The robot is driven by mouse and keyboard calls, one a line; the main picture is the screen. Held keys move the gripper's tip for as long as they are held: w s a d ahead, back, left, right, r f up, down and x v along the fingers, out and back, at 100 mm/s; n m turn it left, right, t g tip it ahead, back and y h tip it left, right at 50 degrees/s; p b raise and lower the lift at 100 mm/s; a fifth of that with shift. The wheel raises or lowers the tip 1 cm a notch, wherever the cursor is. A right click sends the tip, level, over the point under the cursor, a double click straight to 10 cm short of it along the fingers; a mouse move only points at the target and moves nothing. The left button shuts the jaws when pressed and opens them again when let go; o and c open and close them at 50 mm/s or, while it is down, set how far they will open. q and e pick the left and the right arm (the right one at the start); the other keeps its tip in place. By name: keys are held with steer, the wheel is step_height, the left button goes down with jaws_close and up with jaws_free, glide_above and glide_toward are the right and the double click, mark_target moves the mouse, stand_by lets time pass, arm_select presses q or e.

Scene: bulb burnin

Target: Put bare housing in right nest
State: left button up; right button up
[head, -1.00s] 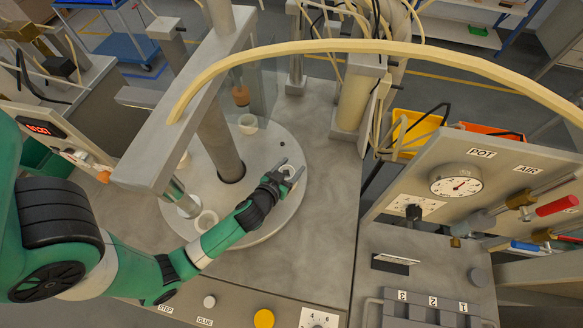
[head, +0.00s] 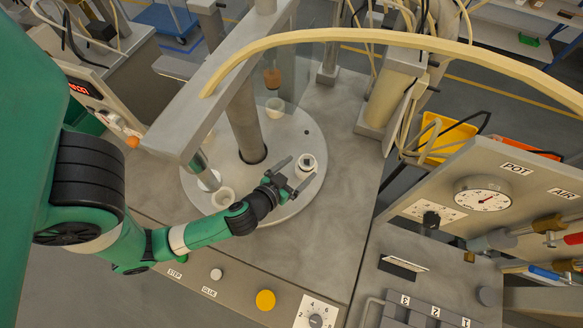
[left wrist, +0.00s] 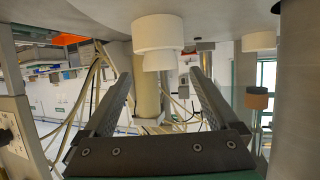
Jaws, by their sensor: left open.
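A white round housing (head: 307,162) with a dark opening on top stands upright on the right side of the round grey dial plate (head: 290,208). Any nest beneath it is hidden. My left gripper (head: 302,168) is open, low over the plate. Its fingertips point at the housing, close to its near side; I cannot tell whether they touch. In the left wrist view, which looks upside down, a white stepped housing (left wrist: 158,36) appears centred beyond the open fingers (left wrist: 160,74). My right gripper is not in view.
Other white cups stand on the dial at the back (head: 275,108) and front left (head: 223,198). A grey column (head: 246,125) rises from the dial, with a beam overhead. A brown-tipped tool (head: 272,78) hangs over the back cup. The bench right of the dial is clear.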

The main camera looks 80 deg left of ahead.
arm_select(q)
steer(key=shift+v, duration=1.85)
steer(key=w+d+r+t+h, duration=0.2)
steer(key=w+d+r+t, duration=0.2)
steer(key=w+r, duration=1.05)
steer(key=w+d+r+m+t+h, duration=0.1)
steer(key=w+d+r+t, duration=0.15)
steer(key=r, duration=0.65)
steer(key=w+d+r+m+t, duration=0.1)
steer(key=w+d+r+t, duration=0.15)
steer(key=r, duration=0.65)
steer(key=s+d+r+m+t+h, duration=0.2)
steer(key=r+t, duration=0.1)
steer(key=r, duration=0.6)
steer(key=s+d+r+m+t+h, duration=0.1)
steer(key=s+r+m+t+h, duration=0.15)
steer(key=r, duration=0.65)
steer(key=s+d+r+m+t+h, duration=0.2)
steer(key=r+h, duration=0.1)
steer(key=r, duration=0.6)
step_height(320, 180, up, 25)
steer(key=p, duration=2.4)
steer(key=shift+f+p, duration=0.25)
steer(key=shift+p, duration=0.1)
